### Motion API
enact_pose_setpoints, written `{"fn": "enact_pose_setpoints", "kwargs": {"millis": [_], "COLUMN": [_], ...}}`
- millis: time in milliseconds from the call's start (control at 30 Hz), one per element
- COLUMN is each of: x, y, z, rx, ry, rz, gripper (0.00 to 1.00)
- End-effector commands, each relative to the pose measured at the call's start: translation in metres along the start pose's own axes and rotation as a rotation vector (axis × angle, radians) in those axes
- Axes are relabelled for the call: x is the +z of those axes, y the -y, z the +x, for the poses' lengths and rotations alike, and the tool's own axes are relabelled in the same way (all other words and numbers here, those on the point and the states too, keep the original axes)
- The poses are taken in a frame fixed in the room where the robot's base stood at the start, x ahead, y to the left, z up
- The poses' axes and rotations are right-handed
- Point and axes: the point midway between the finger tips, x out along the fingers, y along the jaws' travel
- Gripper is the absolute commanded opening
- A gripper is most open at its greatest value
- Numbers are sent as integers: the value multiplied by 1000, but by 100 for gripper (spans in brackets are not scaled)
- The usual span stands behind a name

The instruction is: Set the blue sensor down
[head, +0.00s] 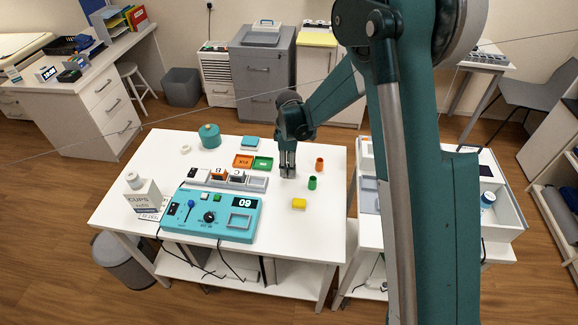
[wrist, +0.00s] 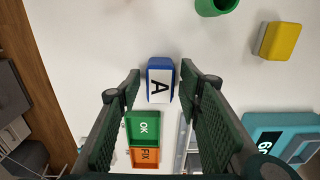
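The blue sensor (wrist: 160,82), a small blue block with a white face marked "A", shows in the wrist view between my two fingertips. My gripper (wrist: 160,76) has its fingers spread on either side of it, with a narrow white gap showing at each side. The sensor appears at or near the white tabletop; its exact height is hard to tell. In the head view my gripper (head: 287,173) points down low over the table, right of the green OK tray (head: 262,163), and I cannot make out the sensor there.
An orange FIX tray (head: 243,161) adjoins the OK tray. A grey rack (head: 256,184) with blocks and a teal console (head: 208,215) stand to the left. A green cylinder (head: 312,183), an orange cylinder (head: 320,164) and a yellow block (head: 299,204) are close on the right.

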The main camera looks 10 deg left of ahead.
Motion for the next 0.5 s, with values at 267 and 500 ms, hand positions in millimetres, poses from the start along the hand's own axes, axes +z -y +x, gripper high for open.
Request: {"fn": "enact_pose_setpoints", "kwargs": {"millis": [267, 500], "x": [0, 0], "y": [0, 0], "z": [0, -5], "rx": [0, 0], "ry": [0, 0], "rz": [0, 0], "gripper": [36, 36]}}
